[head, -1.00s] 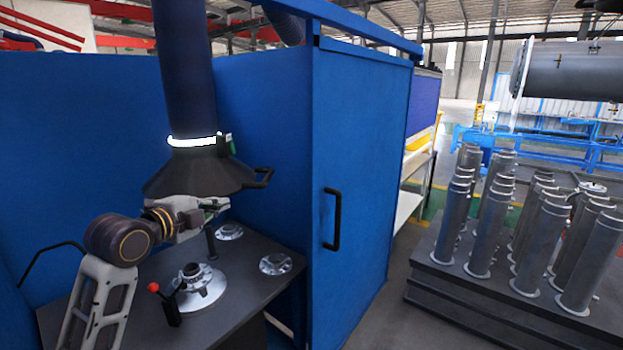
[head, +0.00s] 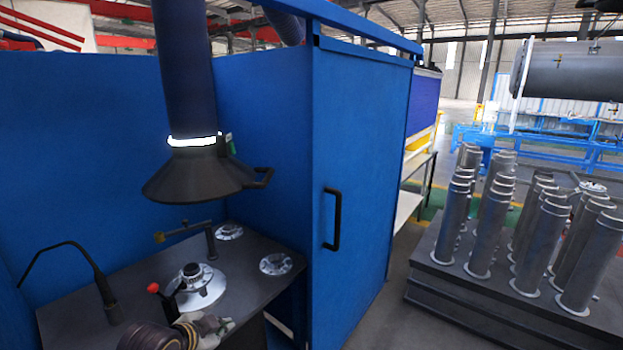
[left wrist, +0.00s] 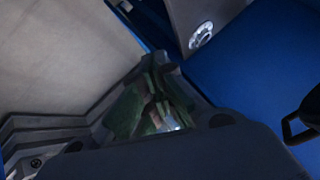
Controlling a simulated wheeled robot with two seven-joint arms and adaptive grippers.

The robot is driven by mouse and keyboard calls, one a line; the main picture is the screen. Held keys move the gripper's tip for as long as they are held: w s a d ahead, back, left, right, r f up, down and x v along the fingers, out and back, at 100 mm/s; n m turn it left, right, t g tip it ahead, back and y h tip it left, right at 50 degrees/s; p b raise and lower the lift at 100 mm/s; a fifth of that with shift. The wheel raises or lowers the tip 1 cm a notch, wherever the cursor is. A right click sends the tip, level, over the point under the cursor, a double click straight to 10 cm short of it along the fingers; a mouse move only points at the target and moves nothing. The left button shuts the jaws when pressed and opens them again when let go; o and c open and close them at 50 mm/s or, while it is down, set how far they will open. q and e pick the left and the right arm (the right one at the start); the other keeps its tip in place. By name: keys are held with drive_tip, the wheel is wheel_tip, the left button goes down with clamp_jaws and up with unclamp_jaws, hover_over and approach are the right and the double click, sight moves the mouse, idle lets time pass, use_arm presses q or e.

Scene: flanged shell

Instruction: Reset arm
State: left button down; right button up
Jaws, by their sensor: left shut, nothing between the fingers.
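My left gripper (head: 213,327) is at the bottom of the head view, low over the front edge of the dark work table (head: 256,291). It is shut and holds nothing. Its closed fingers also fill the middle of the left wrist view (left wrist: 150,104). A round silver fixture with a dark hub (head: 203,294) stands on the table just beyond the gripper, apart from it as far as I can tell. Two silver flanges (head: 276,264) (head: 229,232) lie flat at the table's right side. My right gripper is in neither view.
A dark extraction hood (head: 195,178) hangs above the table. A red-knobbed lever (head: 154,288), a swing arm (head: 208,238) and a bent black lamp (head: 104,290) stand on the table. Blue walls enclose it. Several flanged shells (head: 490,220) stand upright on a dark platform at right.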

use_arm(q)
drive_tip(key=s+f+n+g+y, duration=0.1)
drive_tip(key=s+f+n+g, duration=0.25)
drive_tip(key=s+f, duration=0.5)
drive_tip(key=s+f+n+g+y, duration=0.15)
drive_tip(key=s+f+n, duration=0.4)
drive_tip(key=s, duration=0.55)
wheel_tip(320, 180, down, 33)
drive_tip(key=s+g, duration=0.2)
drive_tip(key=s+a+f, duration=0.2)
drive_tip(key=s+f, duration=0.8)
drive_tip(key=s, duration=0.1)
drive_tip(key=s+a+f+g, duration=0.1)
drive_tip(key=s+a+f, duration=0.1)
drive_tip(key=s+f, duration=0.8)
drive_tip(key=shift+s+a+m, duration=0.35)
drive_tip(key=shift+s+m, duration=0.05)
drive_tip(key=shift+s, duration=0.25)
drive_tip(key=shift+s, duration=0.1)
